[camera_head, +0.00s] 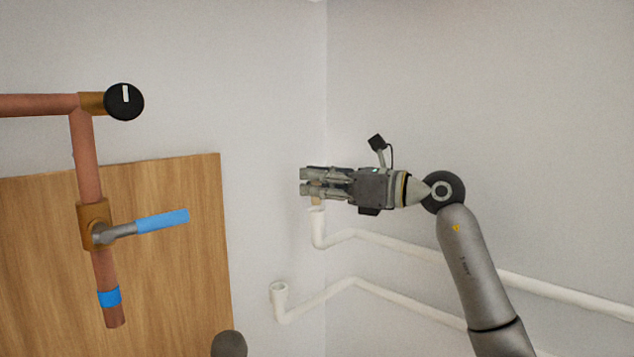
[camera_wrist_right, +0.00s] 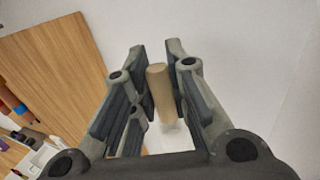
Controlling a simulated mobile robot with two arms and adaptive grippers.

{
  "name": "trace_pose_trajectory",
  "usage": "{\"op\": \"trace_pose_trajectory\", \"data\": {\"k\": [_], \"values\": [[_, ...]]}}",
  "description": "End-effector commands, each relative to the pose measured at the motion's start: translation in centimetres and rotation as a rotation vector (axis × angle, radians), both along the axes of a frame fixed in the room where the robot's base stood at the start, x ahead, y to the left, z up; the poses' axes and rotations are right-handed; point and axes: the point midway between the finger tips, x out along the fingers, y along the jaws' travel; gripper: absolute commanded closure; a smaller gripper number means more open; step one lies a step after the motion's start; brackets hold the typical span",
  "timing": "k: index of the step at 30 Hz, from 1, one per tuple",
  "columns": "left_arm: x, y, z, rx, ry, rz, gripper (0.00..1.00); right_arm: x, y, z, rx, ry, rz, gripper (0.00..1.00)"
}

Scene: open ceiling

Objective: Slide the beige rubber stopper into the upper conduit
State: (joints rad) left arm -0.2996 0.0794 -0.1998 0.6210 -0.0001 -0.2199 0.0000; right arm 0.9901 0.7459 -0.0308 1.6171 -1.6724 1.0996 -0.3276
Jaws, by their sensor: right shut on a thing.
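My right gripper (camera_head: 306,184) is shut on the beige stopper (camera_head: 316,199), which shows just below its fingers in the head view. In the right wrist view the stopper (camera_wrist_right: 160,88) stands between the two fingers as a tan cylinder. The upper conduit (camera_head: 319,232) is a white pipe whose upturned end lies directly under the stopper. The fingers hide part of the stopper, and I cannot tell whether its lower end is inside the conduit mouth or just above it. My left gripper is not in view.
A lower white conduit (camera_head: 280,302) with an open upturned end runs below the upper one. A copper pipe (camera_head: 87,158) with a black knob (camera_head: 124,102) and a blue-handled valve lever (camera_head: 162,221) stands at left, before a wooden panel (camera_head: 180,275). White walls meet behind the gripper.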

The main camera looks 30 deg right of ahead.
Motion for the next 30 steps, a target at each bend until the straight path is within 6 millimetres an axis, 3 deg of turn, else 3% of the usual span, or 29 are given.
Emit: {"op": "trace_pose_trajectory", "data": {"k": [30], "values": [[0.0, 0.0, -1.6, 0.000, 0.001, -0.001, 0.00, 0.0, 0.0, -1.8, 0.000, 0.000, 0.000, 0.97]]}}
